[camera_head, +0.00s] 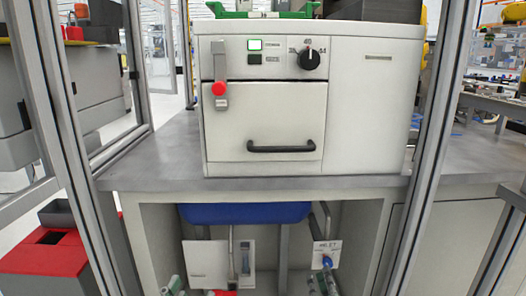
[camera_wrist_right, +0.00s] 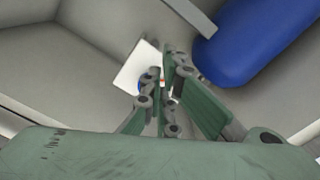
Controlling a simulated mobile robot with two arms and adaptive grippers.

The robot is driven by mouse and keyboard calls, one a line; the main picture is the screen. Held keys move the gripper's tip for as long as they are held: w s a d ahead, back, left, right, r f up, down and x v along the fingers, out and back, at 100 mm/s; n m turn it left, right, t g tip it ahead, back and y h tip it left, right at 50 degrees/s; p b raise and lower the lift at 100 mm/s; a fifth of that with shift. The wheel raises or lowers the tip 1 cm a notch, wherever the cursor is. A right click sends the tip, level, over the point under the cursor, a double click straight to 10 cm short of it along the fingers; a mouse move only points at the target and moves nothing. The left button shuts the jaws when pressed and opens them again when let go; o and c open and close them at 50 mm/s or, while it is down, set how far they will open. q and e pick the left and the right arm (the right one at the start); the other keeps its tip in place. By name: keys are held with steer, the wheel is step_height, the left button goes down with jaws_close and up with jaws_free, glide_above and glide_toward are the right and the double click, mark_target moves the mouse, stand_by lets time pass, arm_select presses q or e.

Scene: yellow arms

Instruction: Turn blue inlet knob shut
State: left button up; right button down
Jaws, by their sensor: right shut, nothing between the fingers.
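The blue inlet knob (camera_head: 327,262) is on a white plate marked INLET (camera_head: 326,249), in the open space under the bench top. In the right wrist view, a small part of the blue knob (camera_wrist_right: 145,81) shows behind the fingers, against the white plate (camera_wrist_right: 135,66). My right gripper (camera_head: 323,281) is just below the knob in the head view. Its green fingers (camera_wrist_right: 166,84) are shut with nothing between them; I cannot tell whether they touch the knob. My left gripper (camera_head: 173,286) shows only in part at the bottom edge; its fingers are unclear.
A blue tank (camera_head: 245,213) hangs under the grey bench top (camera_head: 150,160), left of the plate. A white machine (camera_head: 300,105) stands on top. A second white panel (camera_head: 205,265) with a lever is lower left. Metal frame posts (camera_head: 425,150) stand on both sides.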

arm_select(q)
step_height(320, 180, down, 12)
steer(key=s+a+g+y+p, duration=0.2)
steer(key=g, duration=0.4)
steer(key=shift+s, duration=0.15)
arm_select(e)
steer(key=shift+s, duration=1.7)
arm_select(q)
steer(key=shift+a, duration=0.1)
arm_select(e)
steer(key=shift+d, duration=0.1)
